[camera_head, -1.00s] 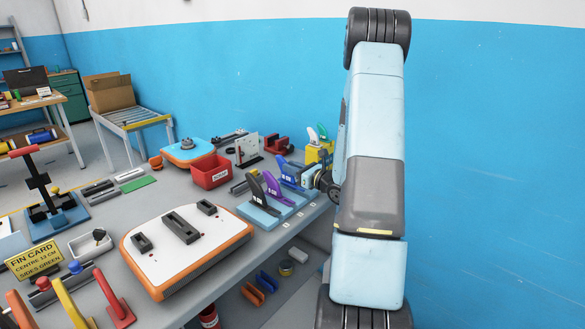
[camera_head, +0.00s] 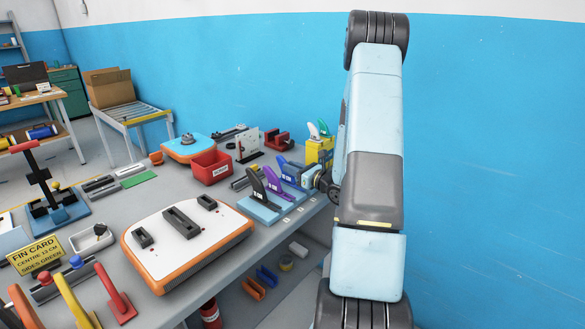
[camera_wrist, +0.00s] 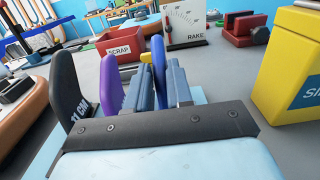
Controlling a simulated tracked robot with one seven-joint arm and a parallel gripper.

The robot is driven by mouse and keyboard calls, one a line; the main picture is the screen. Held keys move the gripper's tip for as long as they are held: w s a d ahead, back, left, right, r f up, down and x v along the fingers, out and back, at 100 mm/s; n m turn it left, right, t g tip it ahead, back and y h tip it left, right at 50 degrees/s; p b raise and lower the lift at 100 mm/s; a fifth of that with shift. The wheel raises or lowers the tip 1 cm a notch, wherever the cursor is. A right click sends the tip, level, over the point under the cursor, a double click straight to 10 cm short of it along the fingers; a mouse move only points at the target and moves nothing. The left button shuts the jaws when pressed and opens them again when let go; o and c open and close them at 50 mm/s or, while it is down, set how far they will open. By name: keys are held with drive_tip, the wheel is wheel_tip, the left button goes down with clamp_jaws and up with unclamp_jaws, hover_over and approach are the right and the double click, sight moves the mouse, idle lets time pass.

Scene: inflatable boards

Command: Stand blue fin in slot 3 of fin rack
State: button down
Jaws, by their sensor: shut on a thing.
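The blue fin (camera_head: 283,165) stands roughly upright at the right end of the fin row. It also shows between the fingers in the wrist view (camera_wrist: 158,60). My gripper (camera_wrist: 163,85) is shut on it; in the head view the gripper (camera_head: 300,175) is partly hidden by my arm. The pale blue fin rack (camera_head: 257,212) sits at the table's right edge. A black fin (camera_head: 262,185) and a purple fin (camera_head: 275,183) stand in it, left of the blue fin. The blue fin's lower edge is hidden, so I cannot tell whether it is seated in a slot.
A yellow box (camera_head: 318,152) with fins stands just beyond my gripper. A red scrap bin (camera_head: 210,167) and a white rake gauge (camera_head: 248,144) are behind the rack. A white-topped board (camera_head: 190,255) with an orange edge lies in front. The table's right edge is close.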

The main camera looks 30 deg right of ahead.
drive_tip(key=c, duration=0.9)
unclamp_jaws()
drive_tip(key=v, duration=1.3)
drive_tip(key=shift+s+d+f, duration=0.1)
drive_tip(key=shift+s+d, duration=0.05)
drive_tip(key=shift+s, duration=0.2)
